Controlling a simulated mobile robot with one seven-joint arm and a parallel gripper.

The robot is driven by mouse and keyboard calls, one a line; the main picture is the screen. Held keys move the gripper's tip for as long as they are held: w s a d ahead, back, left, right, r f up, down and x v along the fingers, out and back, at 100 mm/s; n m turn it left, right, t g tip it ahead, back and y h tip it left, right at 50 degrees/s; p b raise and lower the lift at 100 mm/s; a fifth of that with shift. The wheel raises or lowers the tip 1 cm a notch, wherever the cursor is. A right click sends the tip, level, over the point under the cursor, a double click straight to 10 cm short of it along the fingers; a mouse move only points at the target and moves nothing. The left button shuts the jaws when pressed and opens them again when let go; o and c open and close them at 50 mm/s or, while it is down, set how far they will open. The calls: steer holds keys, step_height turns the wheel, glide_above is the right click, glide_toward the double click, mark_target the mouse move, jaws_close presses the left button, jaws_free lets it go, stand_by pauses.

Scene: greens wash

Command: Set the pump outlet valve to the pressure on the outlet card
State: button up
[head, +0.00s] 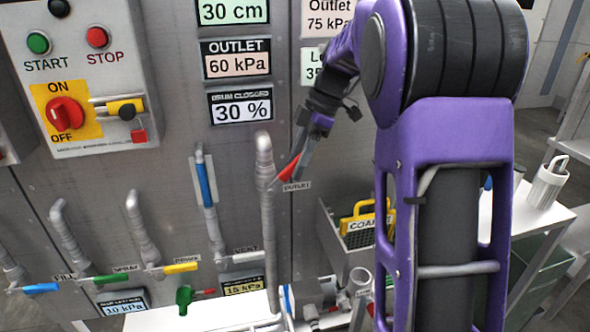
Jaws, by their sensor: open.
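The outlet valve's red lever (288,168) slants up to the right beside a grey vertical pipe, above a small OUTLET label (297,187). My gripper (304,148) is at the upper end of this lever, pointing down. Its jaws are open; whether they straddle the lever or touch it I cannot tell. The outlet card (328,17) at the top reads "Outlet 75 kPa" and is partly cut off by the frame and my arm. The outlet display (236,60) on the panel reads 60 kPa.
A blue upright lever (205,182) is left of the outlet pipe. Lower left are spray (110,279) and yellow (180,268) levers. The start/stop box (80,75) is upper left. A yellow-handled basket (365,222) stands right of the pipe. My arm hides much of the right.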

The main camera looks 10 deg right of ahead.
steer(key=shift+a+f, duration=0.25)
steer(key=shift+f, duration=0.3)
jaws_close()
stand_by(1.1)
